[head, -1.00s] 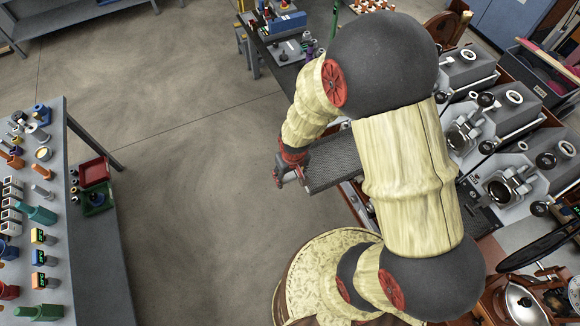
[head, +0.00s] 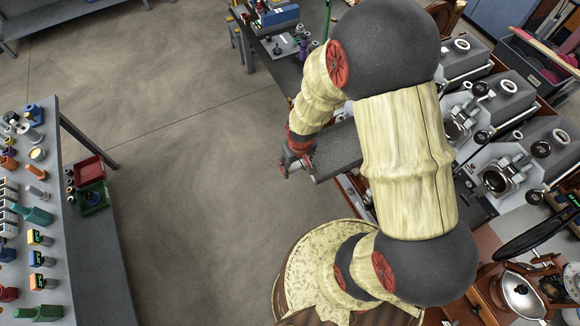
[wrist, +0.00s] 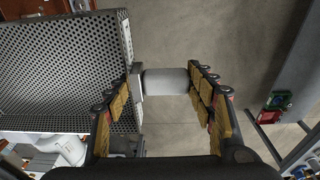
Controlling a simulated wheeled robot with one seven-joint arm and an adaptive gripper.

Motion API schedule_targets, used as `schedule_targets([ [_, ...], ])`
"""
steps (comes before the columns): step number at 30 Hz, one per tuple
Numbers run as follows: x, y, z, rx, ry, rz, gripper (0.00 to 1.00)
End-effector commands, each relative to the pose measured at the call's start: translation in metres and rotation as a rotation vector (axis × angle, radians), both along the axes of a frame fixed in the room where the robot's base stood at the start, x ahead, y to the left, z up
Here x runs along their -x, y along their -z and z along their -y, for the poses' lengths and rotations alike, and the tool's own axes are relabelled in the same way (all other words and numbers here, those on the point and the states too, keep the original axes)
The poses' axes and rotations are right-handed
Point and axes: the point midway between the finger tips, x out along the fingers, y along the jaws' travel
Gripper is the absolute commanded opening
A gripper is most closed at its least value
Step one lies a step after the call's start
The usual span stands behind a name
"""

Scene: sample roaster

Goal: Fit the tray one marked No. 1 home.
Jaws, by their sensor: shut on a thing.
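A grey perforated tray (head: 338,147) juts out beside the row of roasters, partly hidden behind my arm in the head view. In the wrist view the tray (wrist: 60,60) fills the upper left, with its front wall toward my gripper. A pale tag (wrist: 127,38) is on that wall; its marking is not legible. My gripper (wrist: 163,80) is shut on the tray's pale handle (wrist: 166,82), which lies between the two fingers. In the head view my gripper (head: 292,160) is at the tray's left end. The tray's far end, and whether it sits in a slot, are hidden.
Several grey roasters (head: 505,95) stand in a row on the right-hand bench. A workbench (head: 50,170) with many small items is at the left, with red (head: 88,171) and green (head: 92,198) bins beside it. The floor (head: 190,150) between is clear.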

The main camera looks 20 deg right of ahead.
Motion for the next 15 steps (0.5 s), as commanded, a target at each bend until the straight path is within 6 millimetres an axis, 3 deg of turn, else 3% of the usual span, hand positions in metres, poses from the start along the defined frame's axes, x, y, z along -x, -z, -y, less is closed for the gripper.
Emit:
schedule_targets([
  [15, -0.002, 0.003, 0.048, 0.001, 0.003, 0.001, 0.14],
])
